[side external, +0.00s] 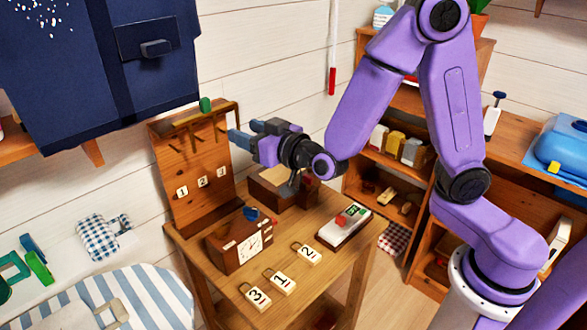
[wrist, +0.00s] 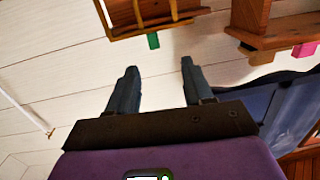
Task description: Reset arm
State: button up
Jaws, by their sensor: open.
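My purple arm holds my gripper (side external: 243,132) up in the air above the small wooden table (side external: 335,262), level with the top of the wooden hook rack (side external: 172,160). Its two blue-grey fingers point left towards the rack and are apart, with nothing between them. In the wrist view, my gripper (wrist: 158,66) is also open and empty. There, the rack's wooden edge (wrist: 150,27) and a green piece (wrist: 153,41) show upside down beyond the fingers.
Tags numbered 3 (side external: 255,296), 1 (side external: 280,282) and 2 (side external: 307,254) lie on the table.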

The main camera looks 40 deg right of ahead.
jog(key=s+a+f+n+g+y, duration=0.2)
jog(key=s+n+g, duration=0.15)
jog(key=s, duration=0.25)
jog(key=s+a+f+n+g+y, duration=0.2)
jog(key=s+g, duration=0.3)
jog(key=s, duration=0.1)
jog(key=s+a+f+n+g+y, duration=0.2)
jog(key=s+g, duration=0.2)
jog(key=s, duration=0.3)
jog(key=s+d+n+g+h, duration=0.4)
jog(key=s+d+h, duration=0.2)
jog(key=s+d, duration=0.8)
jog(key=shift+d+h, duration=0.4)
jog(key=shift+d, duration=0.2)
